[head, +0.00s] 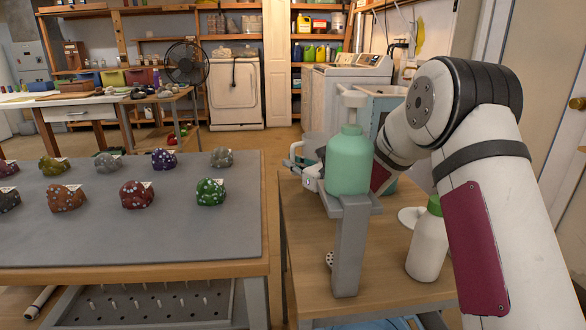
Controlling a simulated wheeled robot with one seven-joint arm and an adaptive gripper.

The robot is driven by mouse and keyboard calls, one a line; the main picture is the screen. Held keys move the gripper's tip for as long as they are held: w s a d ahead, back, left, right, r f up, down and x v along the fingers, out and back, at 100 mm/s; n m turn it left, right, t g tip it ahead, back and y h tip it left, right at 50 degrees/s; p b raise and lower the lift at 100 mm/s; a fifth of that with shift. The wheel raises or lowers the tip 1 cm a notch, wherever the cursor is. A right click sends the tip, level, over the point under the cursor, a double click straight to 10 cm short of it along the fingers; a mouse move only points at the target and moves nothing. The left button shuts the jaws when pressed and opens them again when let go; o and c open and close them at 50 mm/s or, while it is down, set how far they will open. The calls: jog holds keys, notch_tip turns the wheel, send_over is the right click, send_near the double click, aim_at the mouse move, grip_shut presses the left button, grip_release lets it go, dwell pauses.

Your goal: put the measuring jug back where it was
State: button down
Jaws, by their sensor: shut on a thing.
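My gripper (309,176) reaches in from the right, behind a green pump bottle (348,160), and is partly hidden by it.
The pump bottle stands on a grey pedestal (348,250) on the wooden table (300,235). A white bottle with a green cap (428,245) stands to the right. A grey-topped table (120,232) with several labelled rocks lies left, across a narrow gap. A pale blue sink (385,103) is behind.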

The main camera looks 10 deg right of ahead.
jog(key=shift+f, duration=0.25)
jog(key=shift+f+b, duration=0.2)
jog(key=shift+b, duration=0.1)
jog(key=c, duration=1.7)
grip_release()
jog(key=shift+o, duration=0.2)
jog(key=shift+r+p, duration=0.2)
jog(key=shift+p, duration=0.1)
jog(key=shift+s+d, duration=0.2)
jog(key=shift+s, duration=0.05)
jog(key=v, duration=0.7)
jog(key=shift+p, duration=0.4)
